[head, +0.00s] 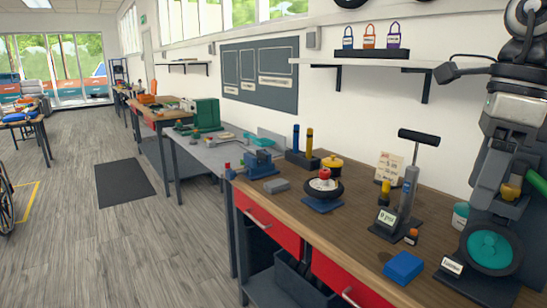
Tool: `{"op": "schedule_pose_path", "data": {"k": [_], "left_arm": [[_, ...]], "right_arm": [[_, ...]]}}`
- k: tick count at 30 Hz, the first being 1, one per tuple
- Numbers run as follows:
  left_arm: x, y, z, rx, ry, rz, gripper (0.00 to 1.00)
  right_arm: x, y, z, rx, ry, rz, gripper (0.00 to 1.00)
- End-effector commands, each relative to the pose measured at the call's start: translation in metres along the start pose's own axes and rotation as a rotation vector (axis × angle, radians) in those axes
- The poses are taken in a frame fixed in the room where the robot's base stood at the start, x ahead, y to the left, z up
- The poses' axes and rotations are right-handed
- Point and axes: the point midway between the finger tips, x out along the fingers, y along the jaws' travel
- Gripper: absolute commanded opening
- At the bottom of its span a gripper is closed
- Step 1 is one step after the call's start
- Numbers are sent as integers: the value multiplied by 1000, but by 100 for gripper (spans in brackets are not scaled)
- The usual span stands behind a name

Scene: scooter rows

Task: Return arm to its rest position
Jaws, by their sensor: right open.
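My right arm comes down at the right edge of the head view, with dark joints and a pale grey section. My right gripper (502,196) hangs at its lower end, above the right part of the wooden workbench (345,231). It is open. A yellow part shows by its fingers; I cannot tell whether they touch it. A dark round item with a teal face (490,249) stands below the gripper, with a small white label (452,265) at its left. The arm hides part of the bench's right end. My left gripper is not in view.
Left of the gripper are a blue block (403,267), a hand pump (409,190) and a small wheel (324,189) on a blue base. A wall shelf (375,62) holds three padlocks. Open floor (150,240) lies left of the bench.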

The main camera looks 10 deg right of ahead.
Motion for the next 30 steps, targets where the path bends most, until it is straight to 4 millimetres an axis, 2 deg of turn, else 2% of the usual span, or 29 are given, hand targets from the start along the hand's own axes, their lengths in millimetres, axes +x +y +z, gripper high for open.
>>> {"op": "schedule_pose_path", "data": {"k": [1,11,16,20,25,28,30], "left_arm": [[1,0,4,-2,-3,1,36],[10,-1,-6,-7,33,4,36],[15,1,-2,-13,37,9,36],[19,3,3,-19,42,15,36],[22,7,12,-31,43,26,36],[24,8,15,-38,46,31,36],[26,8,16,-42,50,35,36]], "right_arm": [[14,-3,0,21,-41,40,62],[90,-15,8,227,-375,311,62],[147,-21,15,470,-631,540,62],[204,-28,19,793,-863,774,62],[284,-33,13,1314,-1080,1059,62],[337,-28,6,1655,-1140,1206,62],[376,-17,0,1905,-1145,1301,62]]}}
